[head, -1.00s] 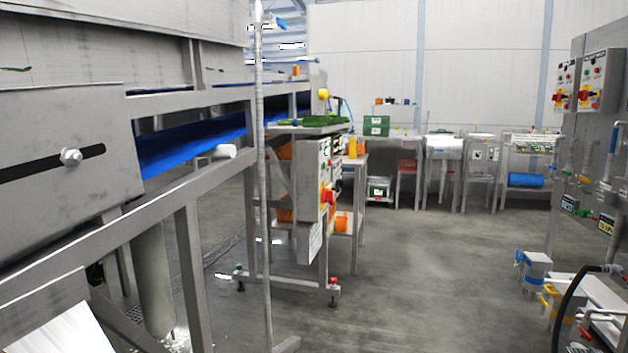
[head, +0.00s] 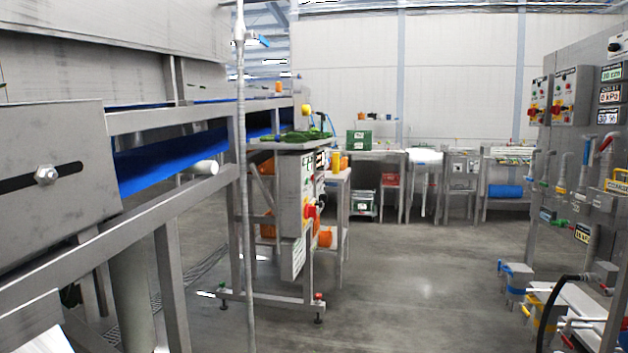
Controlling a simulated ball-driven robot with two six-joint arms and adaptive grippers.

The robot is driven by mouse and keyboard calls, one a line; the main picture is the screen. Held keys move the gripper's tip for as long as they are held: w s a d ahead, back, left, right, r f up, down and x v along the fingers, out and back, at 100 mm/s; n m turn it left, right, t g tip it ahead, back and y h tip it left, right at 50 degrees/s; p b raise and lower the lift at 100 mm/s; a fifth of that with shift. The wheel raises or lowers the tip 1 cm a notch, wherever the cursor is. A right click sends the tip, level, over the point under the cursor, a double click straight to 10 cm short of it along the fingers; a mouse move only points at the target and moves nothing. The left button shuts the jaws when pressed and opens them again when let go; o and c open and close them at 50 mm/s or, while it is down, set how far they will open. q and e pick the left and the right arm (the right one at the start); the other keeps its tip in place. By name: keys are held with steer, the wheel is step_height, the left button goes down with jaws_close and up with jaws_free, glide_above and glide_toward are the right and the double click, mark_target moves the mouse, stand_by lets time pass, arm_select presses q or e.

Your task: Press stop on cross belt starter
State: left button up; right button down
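A grey starter box (head: 304,190) with a red and yellow switch and small buttons is fixed to the stand by the end of the blue belt, left of the picture's middle. I see it at a slant, so its separate buttons and labels are too small to read. Two more grey control boxes, one (head: 572,95) in front of the other (head: 538,101), hang on the panel at the right, each with red and yellow switches. I cannot tell which box is the cross belt starter. Neither gripper is in view.
A conveyor frame (head: 130,225) with a blue belt (head: 170,160) fills the left side. A thin upright pipe (head: 243,180) stands before the stand. Valves and a black hose (head: 548,310) are at the lower right. The grey floor (head: 400,280) in the middle is clear.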

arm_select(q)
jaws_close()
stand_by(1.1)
